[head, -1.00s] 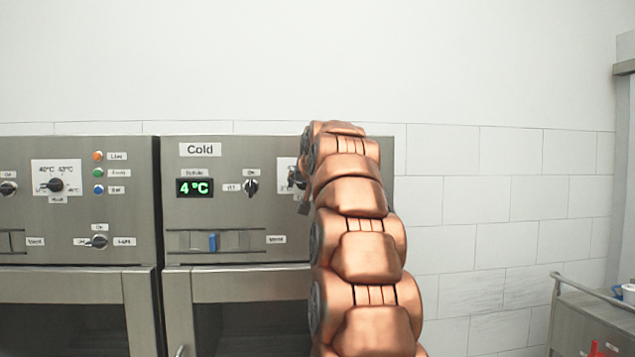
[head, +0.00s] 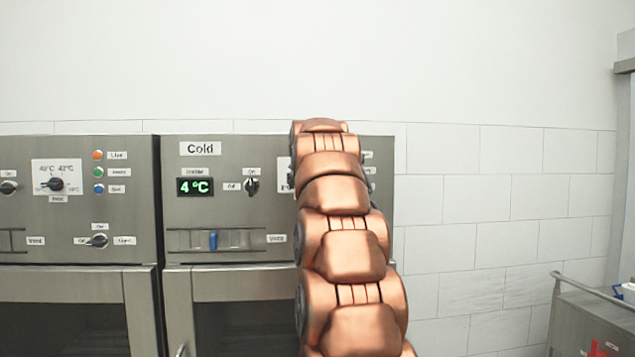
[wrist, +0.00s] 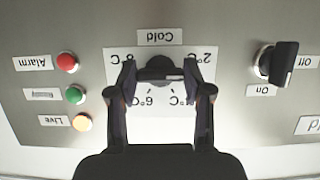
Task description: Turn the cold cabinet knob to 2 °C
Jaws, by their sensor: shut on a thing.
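The cold cabinet (head: 230,150) carries a "Cold" label and a lit display (head: 195,187) reading 4 °C. In the wrist view, which is upside down, the dark cold knob (wrist: 159,66) sits on a white dial plate (wrist: 160,128) marked 2, 6 and 8 °C, with one more mark partly covered. My gripper (wrist: 159,74) is shut on the knob, one finger on each side. I cannot tell where the knob's pointer stands. In the head view my arm hides the knob and gripper.
An On/Off switch (wrist: 276,63) lies right of the dial in the wrist view, and red (wrist: 66,62), green and orange buttons lie left. A second cabinet (head: 75,230) stands at left. A trolley (head: 590,320) stands at lower right.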

